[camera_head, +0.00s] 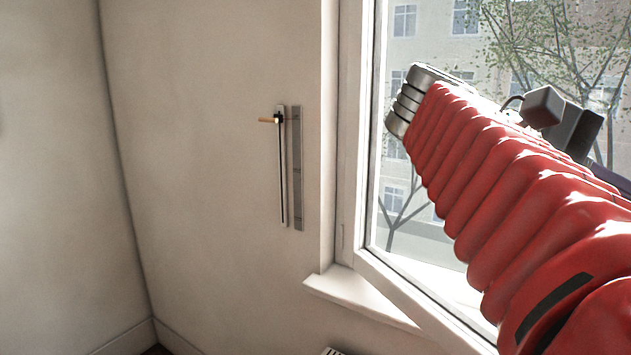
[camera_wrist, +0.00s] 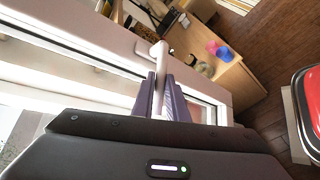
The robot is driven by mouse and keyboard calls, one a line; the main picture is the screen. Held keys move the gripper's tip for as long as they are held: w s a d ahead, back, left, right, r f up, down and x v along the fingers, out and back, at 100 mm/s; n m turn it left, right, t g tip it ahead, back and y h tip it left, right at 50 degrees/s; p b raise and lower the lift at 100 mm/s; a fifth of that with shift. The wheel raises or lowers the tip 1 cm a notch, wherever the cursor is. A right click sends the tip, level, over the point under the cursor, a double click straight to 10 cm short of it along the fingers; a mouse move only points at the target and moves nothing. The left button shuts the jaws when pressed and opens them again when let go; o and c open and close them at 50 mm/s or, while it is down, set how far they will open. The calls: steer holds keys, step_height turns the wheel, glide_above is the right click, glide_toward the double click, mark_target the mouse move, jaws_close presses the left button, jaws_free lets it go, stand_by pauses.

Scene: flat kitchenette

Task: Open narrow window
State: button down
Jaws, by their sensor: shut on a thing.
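The window (camera_head: 362,150) fills the right of the head view, with a white frame and glass. My red-sleeved arm crosses it, covering much of the pane and hiding the handle there. In the wrist view, the white window handle (camera_wrist: 160,52) stands out from the white frame (camera_wrist: 90,38). My gripper (camera_wrist: 163,98) is shut on the handle, with one purple-grey finger on each side of it. The fingers' lower part meets the dark gripper body.
A white sill (camera_head: 365,300) juts out below the window. A slim metal rod fixture with an orange tip (camera_head: 281,165) hangs on the left wall. In the wrist view, a wooden desk (camera_wrist: 232,88) with small colored items stands beyond the window frame, over dark wooden floor (camera_wrist: 275,50).

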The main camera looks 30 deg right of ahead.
steer(key=c, duration=1.7)
jaws_free()
steer(key=shift+o, duration=0.2)
steer(key=shift+w, duration=0.15)
steer(key=w+a+f+n+t, duration=0.2)
steer(key=w+f+n+t, duration=0.4)
steer(key=w+f, duration=0.6)
steer(key=w+a+f+t+y, duration=0.3)
steer(key=a+f, duration=0.4)
steer(key=a, duration=0.2)
steer(key=w+a+f+t+y, duration=0.2)
steer(key=a+f+t+y, duration=0.1)
steer(key=a+f, duration=0.4)
steer(key=w+a+f+m+t+y, duration=0.1)
steer(key=w+a+f+t+y, duration=0.1)
steer(key=a+f, duration=0.6)
steer(key=w+a+t, duration=0.1)
steer(key=a, duration=0.2)
steer(key=shift+w+t+y, duration=0.3)
steer(key=shift+t+y, duration=0.1)
